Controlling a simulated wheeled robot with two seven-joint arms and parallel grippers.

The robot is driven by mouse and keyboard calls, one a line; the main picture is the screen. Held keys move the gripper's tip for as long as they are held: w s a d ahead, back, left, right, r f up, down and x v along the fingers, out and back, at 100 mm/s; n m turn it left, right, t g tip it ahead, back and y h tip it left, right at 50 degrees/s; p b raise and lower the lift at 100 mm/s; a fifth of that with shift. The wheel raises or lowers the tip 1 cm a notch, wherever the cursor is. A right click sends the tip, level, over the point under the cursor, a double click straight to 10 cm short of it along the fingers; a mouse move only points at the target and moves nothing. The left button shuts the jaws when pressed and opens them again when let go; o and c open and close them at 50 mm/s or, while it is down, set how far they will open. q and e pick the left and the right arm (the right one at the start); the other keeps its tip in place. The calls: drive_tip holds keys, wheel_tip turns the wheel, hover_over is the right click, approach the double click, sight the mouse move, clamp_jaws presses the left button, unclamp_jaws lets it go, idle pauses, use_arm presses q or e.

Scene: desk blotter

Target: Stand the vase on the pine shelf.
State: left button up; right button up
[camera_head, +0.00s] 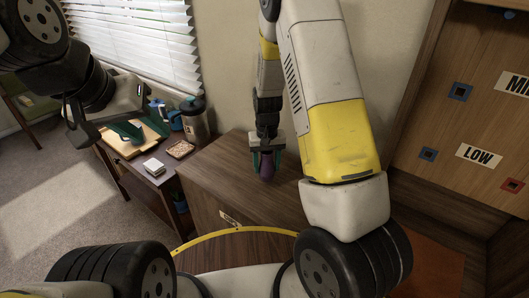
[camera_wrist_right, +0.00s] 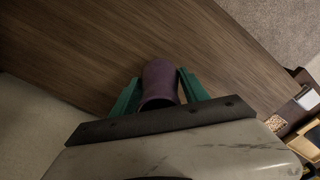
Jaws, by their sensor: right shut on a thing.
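The purple vase (camera_head: 267,169) is held between the green fingers of my right gripper (camera_head: 266,154), above the brown wooden cabinet top. In the right wrist view the vase (camera_wrist_right: 160,82) sits between both fingers, and the gripper (camera_wrist_right: 160,92) is shut on it. Whether its base touches the cabinet is unclear. My left gripper (camera_head: 142,128) is at the upper left, over the side table, with its green fingers apart and nothing seen between them. I cannot pick out a pine shelf for sure; a wooden unit (camera_head: 440,110) with LOW and MID labels stands at the right.
The cabinet top (camera_head: 222,160) around the vase looks clear. A side table at the left holds a light wooden tray (camera_head: 130,151), a dark tumbler (camera_head: 194,121), a white block (camera_head: 154,167) and a coaster (camera_head: 180,149). Window blinds (camera_head: 135,38) hang behind.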

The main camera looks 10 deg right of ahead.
sight(270, 166)
drive_tip(key=w+d, duration=0.1)
drive_tip(key=w, duration=0.2)
drive_tip(key=shift+d+f, duration=0.15)
drive_tip(key=shift+d, duration=0.25)
drive_tip(key=shift+f, duration=1.75)
drive_tip(key=shift+f, duration=0.15)
drive_tip(key=o, duration=1.6)
